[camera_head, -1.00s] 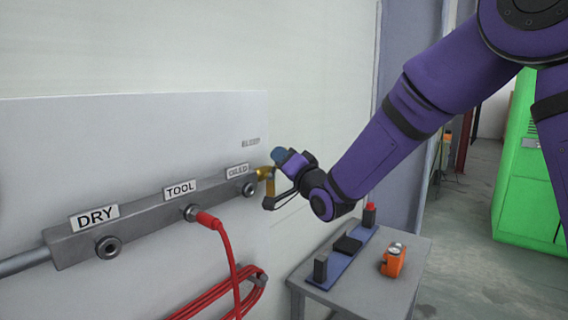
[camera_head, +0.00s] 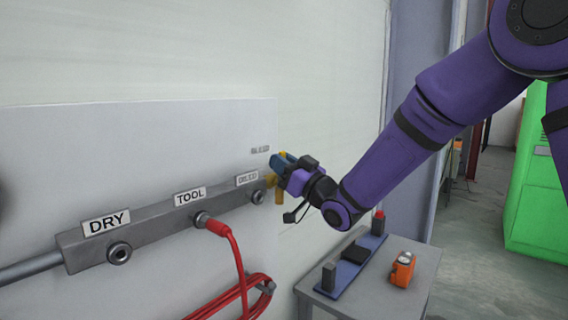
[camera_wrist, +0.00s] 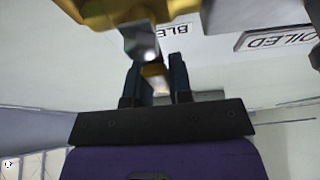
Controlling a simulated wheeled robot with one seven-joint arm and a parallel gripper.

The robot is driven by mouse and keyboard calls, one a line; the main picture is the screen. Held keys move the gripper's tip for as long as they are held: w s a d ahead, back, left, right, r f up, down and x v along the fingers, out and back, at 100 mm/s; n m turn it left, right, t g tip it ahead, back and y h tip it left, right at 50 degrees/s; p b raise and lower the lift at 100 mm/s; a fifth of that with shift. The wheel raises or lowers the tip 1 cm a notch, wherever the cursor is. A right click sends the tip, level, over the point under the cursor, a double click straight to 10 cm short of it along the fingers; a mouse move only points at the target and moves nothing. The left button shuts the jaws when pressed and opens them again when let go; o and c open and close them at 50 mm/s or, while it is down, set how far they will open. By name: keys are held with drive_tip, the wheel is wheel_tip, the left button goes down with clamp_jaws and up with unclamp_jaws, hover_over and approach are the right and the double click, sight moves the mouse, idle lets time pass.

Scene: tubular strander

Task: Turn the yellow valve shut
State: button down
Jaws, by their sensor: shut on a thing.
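The yellow valve (camera_head: 270,180) sits at the right end of the grey manifold bar (camera_head: 150,225), by the OILED outlet, under the BLEED marking on the wall panel. A yellow part hangs down below my fingers in the head view. My gripper (camera_head: 283,163) is at the valve, reaching in from the right. In the wrist view its two dark fingers (camera_wrist: 157,82) are shut on a yellow piece, the valve's handle (camera_wrist: 154,74). The brass valve body (camera_wrist: 130,12) fills the top of that view. The exact handle angle is hard to tell.
A red hose (camera_head: 235,255) is plugged in at TOOL and hangs in a coil below the bar. A small grey table (camera_head: 415,275) at lower right holds a blue tray strip (camera_head: 345,270) and an orange gauge device (camera_head: 402,268). A green cabinet (camera_head: 535,190) stands behind.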

drive_tip(key=shift+s+f+n, duration=0.1)
drive_tip(key=shift+f+n, duration=0.05)
drive_tip(key=shift+n, duration=0.15)
drive_tip(key=c, duration=1)
unclamp_jaws()
drive_tip(key=v, duration=1)
drive_tip(key=shift+s+d, duration=0.2)
drive_tip(key=shift+d, duration=0.1)
